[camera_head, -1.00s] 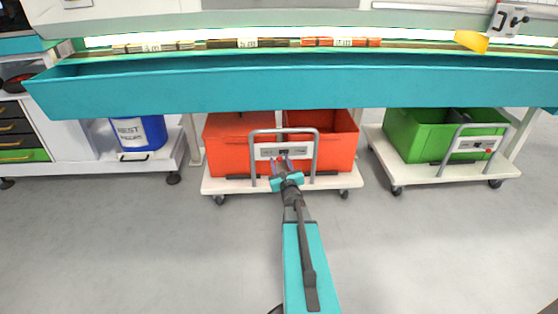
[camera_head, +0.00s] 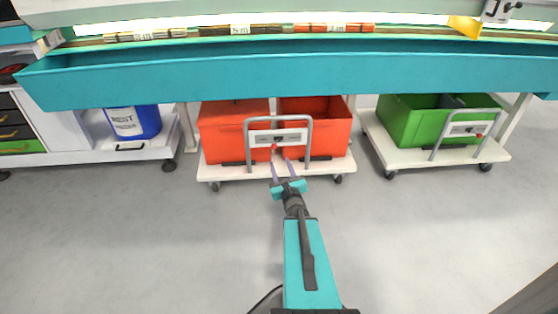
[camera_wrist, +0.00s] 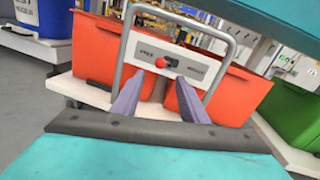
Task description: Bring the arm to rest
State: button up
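My gripper (camera_head: 283,169) is in front of the middle cart (camera_head: 230,172), which carries two red bins (camera_head: 222,118). In the wrist view the two grey-purple fingers (camera_wrist: 158,98) stand apart with nothing between them. Beyond them is the cart's grey handle frame (camera_wrist: 180,17) with a white panel (camera_wrist: 150,52) and a red button (camera_wrist: 161,62). I cannot tell how close the fingertips are to the panel, but they seem short of it. The arm reaches forward over the floor.
A long teal trough (camera_head: 300,72) runs across above the carts. A cart with a green bin (camera_head: 412,122) stands at the right. The grey floor (camera_head: 150,240) in front is clear.

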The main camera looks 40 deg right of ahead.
jog(key=shift+s+a, duration=0.2)
jog(key=shift+s, duration=0.2)
